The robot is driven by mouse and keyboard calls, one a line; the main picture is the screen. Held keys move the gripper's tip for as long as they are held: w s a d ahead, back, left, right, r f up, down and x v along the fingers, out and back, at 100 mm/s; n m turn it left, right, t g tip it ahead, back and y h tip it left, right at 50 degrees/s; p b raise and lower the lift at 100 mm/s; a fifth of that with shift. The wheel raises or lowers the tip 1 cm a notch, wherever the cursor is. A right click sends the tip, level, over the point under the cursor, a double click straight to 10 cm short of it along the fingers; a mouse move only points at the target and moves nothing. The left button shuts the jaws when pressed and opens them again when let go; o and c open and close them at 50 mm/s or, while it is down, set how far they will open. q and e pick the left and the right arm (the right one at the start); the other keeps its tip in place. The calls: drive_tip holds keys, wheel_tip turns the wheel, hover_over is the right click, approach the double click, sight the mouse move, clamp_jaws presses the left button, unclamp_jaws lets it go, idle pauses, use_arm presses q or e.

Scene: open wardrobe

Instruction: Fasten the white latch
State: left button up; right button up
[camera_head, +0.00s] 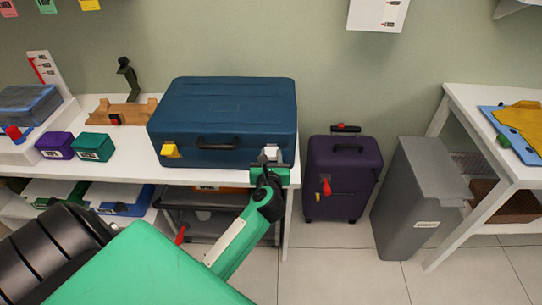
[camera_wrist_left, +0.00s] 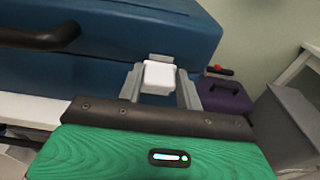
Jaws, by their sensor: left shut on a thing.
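A blue suitcase (camera_head: 222,115) lies closed on the white table, with a black handle (camera_head: 216,143) on its front. The white latch (camera_head: 271,154) is at the right of its front face. My left gripper (camera_head: 270,165) is at this latch. In the left wrist view the white latch (camera_wrist_left: 158,77) sits between the two grey fingers of my left gripper (camera_wrist_left: 160,88), which is shut on it. A yellow latch (camera_head: 170,150) is at the left of the suitcase front. My right gripper is not in view.
Purple (camera_head: 55,146) and teal (camera_head: 93,147) boxes and a wooden stand (camera_head: 121,111) are left of the suitcase. A purple trolley case (camera_head: 341,178) and a grey bin (camera_head: 415,195) stand on the floor at right. Floor is clear in front of them.

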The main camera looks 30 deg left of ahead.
use_arm(q)
drive_tip(key=o, duration=1)
drive_tip(key=b+v, duration=0.1)
drive_tip(key=v, duration=1.2)
drive_tip(key=shift+s+d, duration=0.2)
drive_tip(key=shift+s, duration=0.15)
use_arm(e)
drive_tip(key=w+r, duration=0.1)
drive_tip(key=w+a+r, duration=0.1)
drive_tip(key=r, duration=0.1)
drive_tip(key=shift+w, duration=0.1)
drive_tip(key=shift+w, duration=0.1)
